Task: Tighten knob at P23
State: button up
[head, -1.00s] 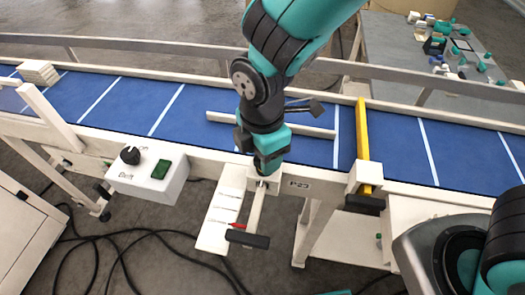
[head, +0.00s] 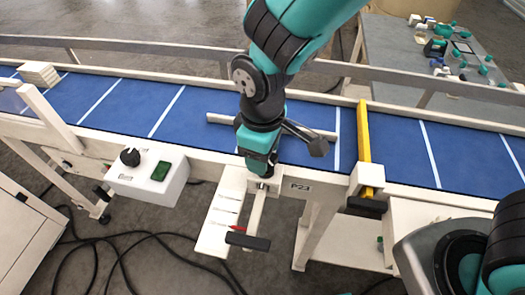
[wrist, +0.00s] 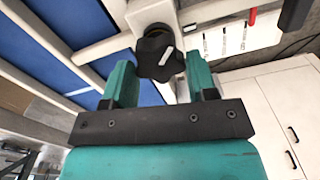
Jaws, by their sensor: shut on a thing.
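A black star-shaped knob (wrist: 158,52) with a white line on its face sits between my two teal fingers in the wrist view. My gripper (wrist: 161,78) is shut on it. In the head view my gripper (head: 262,172) points down at the conveyor's front rail, just left of the P23 label (head: 300,187). There the gripper hides the knob. The knob's white line is tilted in the wrist view.
A white plate with marks and a red pointer (head: 236,227) hangs beside the gripper, with a black-ended arm (head: 248,241) below. A control box (head: 147,177) is to the left. A yellow bar (head: 363,140) crosses the blue belt (head: 395,135) to the right.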

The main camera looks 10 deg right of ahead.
jog(key=m, duration=0.4)
jog(key=shift+w+r+m, duration=0.15)
jog(key=shift+w+m, duration=0.1)
jog(key=shift+m, duration=0.05)
jog(key=shift+d+m, duration=0.1)
jog(key=shift+m, duration=1.8)
jog(key=o, duration=0.9)
notch_tip(320, 180, up, 17)
jog(key=b, duration=0.3)
jog(key=shift+d+r, duration=0.1)
jog(key=shift+r, duration=0.05)
jog(key=shift+s, duration=0.1)
